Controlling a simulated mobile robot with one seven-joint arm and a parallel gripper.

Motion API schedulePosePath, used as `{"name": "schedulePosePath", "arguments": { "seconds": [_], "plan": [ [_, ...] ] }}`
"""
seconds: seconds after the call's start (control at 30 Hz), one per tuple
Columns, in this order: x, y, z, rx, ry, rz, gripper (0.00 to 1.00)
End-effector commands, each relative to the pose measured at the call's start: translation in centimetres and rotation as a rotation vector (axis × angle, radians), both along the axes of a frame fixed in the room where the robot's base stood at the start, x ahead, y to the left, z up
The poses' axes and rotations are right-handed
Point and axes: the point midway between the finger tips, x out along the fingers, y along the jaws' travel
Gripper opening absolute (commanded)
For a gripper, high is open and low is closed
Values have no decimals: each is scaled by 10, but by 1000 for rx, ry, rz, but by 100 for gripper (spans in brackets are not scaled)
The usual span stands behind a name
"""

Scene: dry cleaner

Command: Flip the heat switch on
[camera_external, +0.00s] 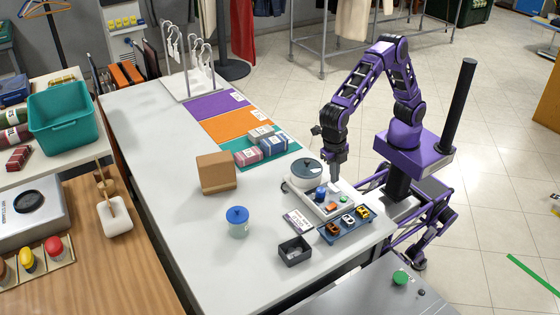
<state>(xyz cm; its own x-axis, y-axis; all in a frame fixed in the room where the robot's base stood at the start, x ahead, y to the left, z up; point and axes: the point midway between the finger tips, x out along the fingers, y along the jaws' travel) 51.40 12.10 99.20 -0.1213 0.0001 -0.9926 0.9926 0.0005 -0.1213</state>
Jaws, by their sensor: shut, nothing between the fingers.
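A white control unit (309,207) stands on the counter near its right end, with a dark-lidded round pot (307,170) at its back. On its top I see a blue knob (320,193), a small orange-red part (331,208) and a small green part (344,199). Which of these is the heat switch, and its position, is too small to tell. My gripper (336,184) is shut and empty, pointing down just above or at the back right of the unit. Whether it touches the unit cannot be told.
The counter's left front is clear.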

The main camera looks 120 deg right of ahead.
Motion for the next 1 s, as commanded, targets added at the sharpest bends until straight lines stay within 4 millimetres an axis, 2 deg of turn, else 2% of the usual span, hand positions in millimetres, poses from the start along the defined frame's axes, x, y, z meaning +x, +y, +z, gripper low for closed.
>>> {"name": "schedulePosePath", "arguments": {
  "seconds": [0.03, 0.2, 0.43, 0.63, 1.0],
  "plan": [
    [-2, 0, -15, -1, 4, 0, 0],
    [-7, 0, -52, -1, 4, 0, 0],
    [-12, 0, -91, -1, 3, 0, 0],
    [-13, 0, -106, -1, 0, 0, 0],
    [-13, 0, -108, 0, 0, 0, 0]
  ]
}}
